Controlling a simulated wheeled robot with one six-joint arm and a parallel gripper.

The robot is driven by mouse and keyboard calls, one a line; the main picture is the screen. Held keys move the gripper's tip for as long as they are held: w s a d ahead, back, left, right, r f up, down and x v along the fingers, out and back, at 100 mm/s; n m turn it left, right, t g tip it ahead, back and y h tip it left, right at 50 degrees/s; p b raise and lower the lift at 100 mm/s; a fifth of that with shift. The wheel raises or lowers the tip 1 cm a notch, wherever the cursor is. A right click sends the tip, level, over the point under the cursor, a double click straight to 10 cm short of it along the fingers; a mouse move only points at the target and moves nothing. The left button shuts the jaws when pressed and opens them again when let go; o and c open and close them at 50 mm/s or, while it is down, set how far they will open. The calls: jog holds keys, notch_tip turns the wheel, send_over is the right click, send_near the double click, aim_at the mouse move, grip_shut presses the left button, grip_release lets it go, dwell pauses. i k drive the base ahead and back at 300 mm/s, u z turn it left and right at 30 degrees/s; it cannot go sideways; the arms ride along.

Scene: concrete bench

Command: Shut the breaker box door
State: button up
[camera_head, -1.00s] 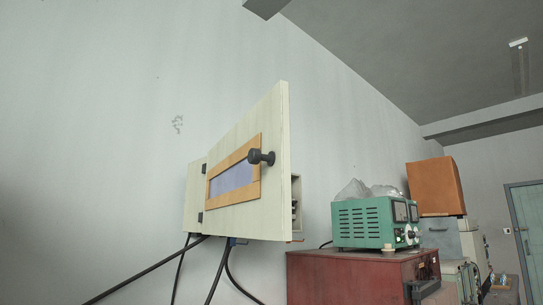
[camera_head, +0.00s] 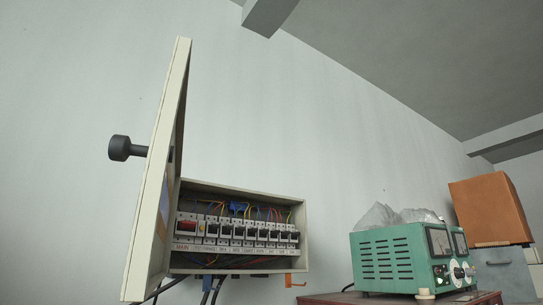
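The breaker box (camera_head: 293,190) hangs on the wall, and its row of breakers and coloured wires shows inside. Its cream door (camera_head: 151,190) stands wide open on the left side, seen nearly edge-on. A dark round knob (camera_head: 125,148) sticks out to the left from the door's outer face. An orange catch (camera_head: 293,280) hangs under the box's lower right corner. My gripper is not in view.
A green instrument with dials (camera_head: 395,262) stands on a reddish cabinet (camera_head: 345,298) to the right, with clear plastic (camera_head: 385,217) on top. An orange-brown box (camera_head: 490,208) is farther right. Dark cables hang below the breaker box. The wall above is bare.

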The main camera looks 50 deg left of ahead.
aim_at(147, 265)
jog(key=z, duration=0.5)
jog(key=k, duration=0.8)
jog(key=u, duration=2.95)
